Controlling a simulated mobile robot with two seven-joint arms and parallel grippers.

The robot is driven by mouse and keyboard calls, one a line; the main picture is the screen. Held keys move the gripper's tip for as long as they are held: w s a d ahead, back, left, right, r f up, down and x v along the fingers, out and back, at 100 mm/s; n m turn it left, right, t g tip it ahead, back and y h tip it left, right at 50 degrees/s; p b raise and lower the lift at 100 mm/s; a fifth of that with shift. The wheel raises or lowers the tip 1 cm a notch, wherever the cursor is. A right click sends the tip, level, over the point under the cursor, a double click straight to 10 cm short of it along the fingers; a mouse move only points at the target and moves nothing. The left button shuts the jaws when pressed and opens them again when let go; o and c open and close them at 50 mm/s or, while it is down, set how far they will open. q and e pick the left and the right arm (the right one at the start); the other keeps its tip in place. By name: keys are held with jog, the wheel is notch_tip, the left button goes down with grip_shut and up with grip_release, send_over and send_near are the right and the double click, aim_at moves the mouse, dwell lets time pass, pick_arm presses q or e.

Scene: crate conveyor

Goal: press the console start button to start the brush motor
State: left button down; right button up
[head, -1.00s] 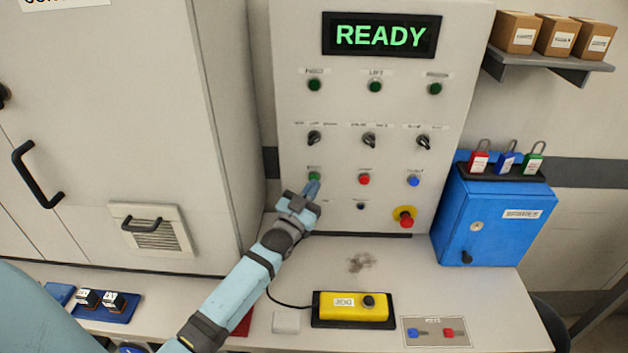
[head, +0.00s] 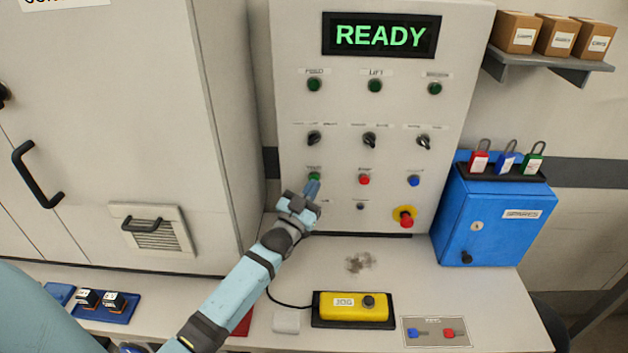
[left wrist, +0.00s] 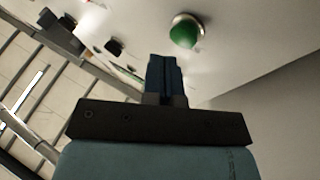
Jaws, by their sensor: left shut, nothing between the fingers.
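The console (head: 340,105) is a pale upright panel with a display (head: 381,36) reading READY in green. A green button (head: 314,176), whose small label I cannot read clearly, sits at the left of the lower button row. My left gripper (head: 312,187) is shut and empty, its fingertips just below and in front of that button. In the left wrist view the green button (left wrist: 186,32) shows just beyond the closed fingertips (left wrist: 165,62), a little up and right of them. I cannot tell whether they touch it. My right gripper is not in view.
A red button (head: 364,179), a blue button (head: 413,180) and a red emergency knob on yellow (head: 405,216) are to the right. A yellow JOG box (head: 352,307) lies on the counter. A blue SPARES box (head: 492,222) stands at right; a tall cabinet (head: 110,120) stands left.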

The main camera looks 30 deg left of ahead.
pick_arm(q)
jog(key=shift+w+a, duration=0.2)
jog(key=shift+w, duration=0.15)
jog(key=shift+w+a, duration=0.25)
jog(key=shift+w, duration=0.1)
dwell(0.9)
dwell(0.3)
jog(key=shift+s+d+p, duration=0.4)
jog(key=shift+s+d, duration=0.05)
jog(key=shift+s, duration=0.25)
jog(key=s+d, duration=0.1)
jog(key=s+p, duration=0.1)
jog(key=s, duration=0.1)
jog(key=s+d+p, duration=0.1)
jog(key=shift+s+d, duration=0.15)
jog(key=shift+d, duration=0.2)
dwell(0.4)
